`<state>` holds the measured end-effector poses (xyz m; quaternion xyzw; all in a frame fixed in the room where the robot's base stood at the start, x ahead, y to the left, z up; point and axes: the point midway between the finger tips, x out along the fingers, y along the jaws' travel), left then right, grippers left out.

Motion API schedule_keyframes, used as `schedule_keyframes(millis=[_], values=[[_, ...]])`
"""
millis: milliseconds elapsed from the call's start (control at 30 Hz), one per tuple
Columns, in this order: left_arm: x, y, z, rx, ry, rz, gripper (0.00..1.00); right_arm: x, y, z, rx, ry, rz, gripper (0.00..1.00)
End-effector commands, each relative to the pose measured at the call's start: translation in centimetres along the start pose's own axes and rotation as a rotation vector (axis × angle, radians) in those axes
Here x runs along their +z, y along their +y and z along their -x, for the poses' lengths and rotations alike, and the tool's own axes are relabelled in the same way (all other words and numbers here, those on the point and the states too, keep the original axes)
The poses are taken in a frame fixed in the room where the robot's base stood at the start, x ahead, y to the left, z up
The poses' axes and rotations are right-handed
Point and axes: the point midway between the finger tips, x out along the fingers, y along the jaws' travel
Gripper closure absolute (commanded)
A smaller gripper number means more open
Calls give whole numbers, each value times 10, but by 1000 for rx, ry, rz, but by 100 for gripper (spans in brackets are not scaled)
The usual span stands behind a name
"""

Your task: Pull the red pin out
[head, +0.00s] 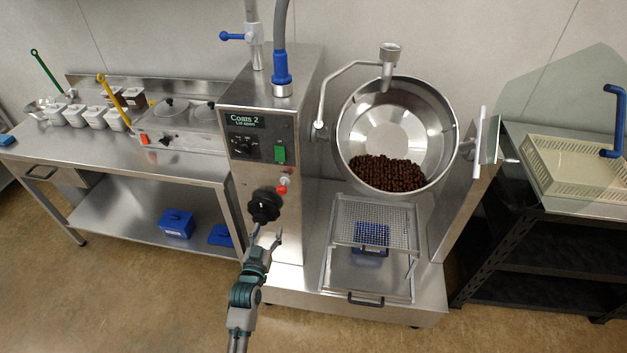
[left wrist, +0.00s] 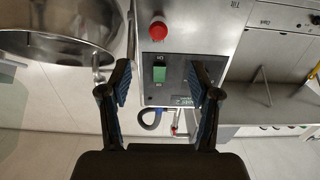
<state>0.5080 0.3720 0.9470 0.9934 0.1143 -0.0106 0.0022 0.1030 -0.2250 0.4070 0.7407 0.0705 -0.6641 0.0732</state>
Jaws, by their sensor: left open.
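The red pin (head: 282,190) is a small red knob on the front of the steel control cabinet (head: 272,225), below the green switch (head: 280,154) and just right of a black handwheel (head: 264,205). In the left wrist view, which is upside down, the round red pin (left wrist: 158,29) shows near the top, beyond the fingertips and roughly centred between them. My left gripper (head: 266,237) is open and empty, below the red pin in the head view and apart from it. In the wrist view its two fingers (left wrist: 159,82) are spread. My right gripper is not in view.
A tilted steel bowl (head: 429,105) with brown beans stands to the right, above a perforated tray (head: 375,215). A steel bench (head: 110,155) with white containers is at the left. A black shelf (head: 565,249) stands at the right. Open floor lies in front.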

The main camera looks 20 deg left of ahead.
Motion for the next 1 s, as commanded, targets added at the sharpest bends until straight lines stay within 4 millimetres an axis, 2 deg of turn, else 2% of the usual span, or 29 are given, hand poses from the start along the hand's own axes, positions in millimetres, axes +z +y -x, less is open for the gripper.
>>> schedule_keyframes(millis=[67, 167, 267, 700, 900, 1000], values=[[-9, -3, -2, -8, 20, 2, 37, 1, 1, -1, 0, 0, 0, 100], [-9, -2, -12, -9, 23, 1, 37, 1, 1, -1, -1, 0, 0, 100], [-10, -2, -31, -8, 22, 1, 37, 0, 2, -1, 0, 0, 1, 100], [-9, -6, -134, -8, 18, 3, 37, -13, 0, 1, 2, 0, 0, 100], [-9, -5, -164, -7, 17, 2, 37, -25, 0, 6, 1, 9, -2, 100], [-9, -5, -171, -7, 17, 2, 37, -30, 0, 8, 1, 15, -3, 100]])
